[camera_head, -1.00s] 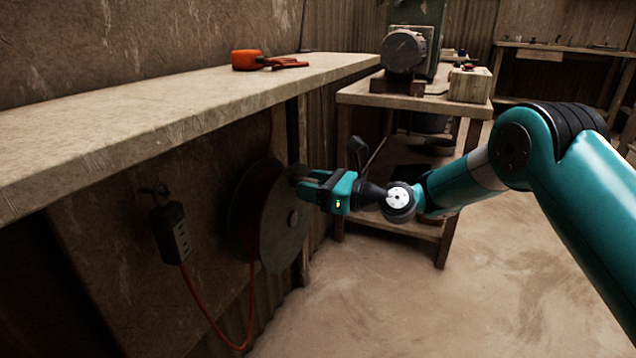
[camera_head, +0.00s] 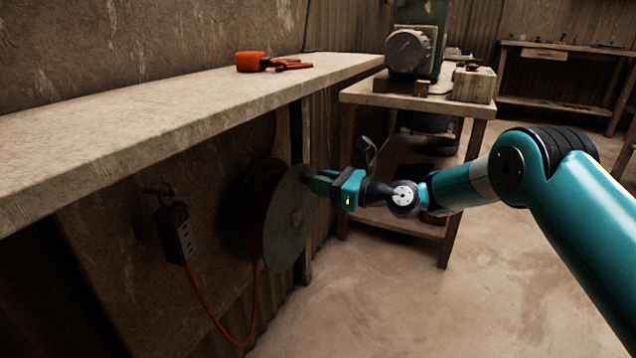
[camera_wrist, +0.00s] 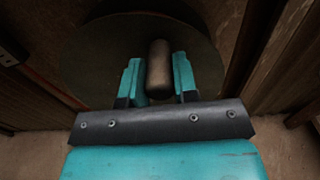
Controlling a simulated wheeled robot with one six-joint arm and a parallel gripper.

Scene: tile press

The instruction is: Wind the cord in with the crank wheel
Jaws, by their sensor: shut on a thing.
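The crank wheel (camera_head: 290,236) is a grey disc on the side of a cord reel, mounted below the workbench. My gripper (camera_head: 316,183) is at the upper right of the disc's face. In the wrist view my gripper (camera_wrist: 159,80) has its two teal fingers on either side of a brown rounded crank handle (camera_wrist: 159,66) and is shut on it. The disc also shows behind the handle in the wrist view (camera_wrist: 95,62). The orange cord (camera_head: 207,306) hangs in a loop from the reel to a black socket block (camera_head: 176,234), which hangs on the panel at the left.
The workbench (camera_head: 130,118) overhangs the reel, with an orange tool (camera_head: 252,62) on top. A wooden stand (camera_head: 345,97) with a motor (camera_head: 406,52) and a pale box (camera_head: 473,84) is behind my arm. The floor at right is clear.

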